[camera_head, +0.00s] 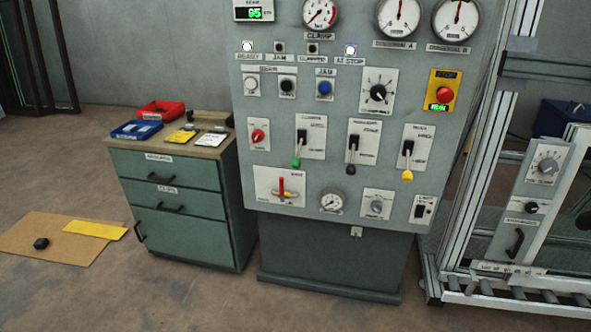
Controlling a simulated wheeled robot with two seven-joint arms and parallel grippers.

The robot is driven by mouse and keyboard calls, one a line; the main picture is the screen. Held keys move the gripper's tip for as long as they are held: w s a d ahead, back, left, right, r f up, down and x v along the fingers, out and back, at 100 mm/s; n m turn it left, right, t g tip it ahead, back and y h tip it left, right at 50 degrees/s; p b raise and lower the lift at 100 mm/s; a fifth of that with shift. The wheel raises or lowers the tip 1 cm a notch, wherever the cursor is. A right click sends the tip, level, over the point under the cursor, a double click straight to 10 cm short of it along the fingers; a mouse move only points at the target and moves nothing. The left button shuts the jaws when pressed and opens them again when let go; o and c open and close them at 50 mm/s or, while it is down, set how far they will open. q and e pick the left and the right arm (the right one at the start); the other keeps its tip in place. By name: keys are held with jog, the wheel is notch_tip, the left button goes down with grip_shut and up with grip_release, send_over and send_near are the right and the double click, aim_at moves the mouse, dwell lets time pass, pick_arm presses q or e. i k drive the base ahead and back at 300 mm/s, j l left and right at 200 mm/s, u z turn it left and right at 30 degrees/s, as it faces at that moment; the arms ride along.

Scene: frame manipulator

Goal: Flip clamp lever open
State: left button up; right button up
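A grey control panel (262,100) stands in the middle of the head view. Three levers sit in a row on it, all hanging downward: one with a green knob (296,163), one with a dark knob (351,169) and one with a yellow knob (408,175). Their labels are too small to read surely, so I cannot tell which is the clamp lever. A red-handled valve (284,189) is on a white plate below them. Neither of my grippers is in view.
A green drawer cabinet (180,208) with a red bin (161,111) and blue bin (137,131) stands left of the panel. An aluminium frame (470,170) stands at the right. Cardboard (50,236) lies on the floor at left. Floor in front is clear.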

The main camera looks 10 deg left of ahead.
aim_at(297, 163)
jog(key=i, duration=1.35)
jog(key=j+u, duration=0.05)
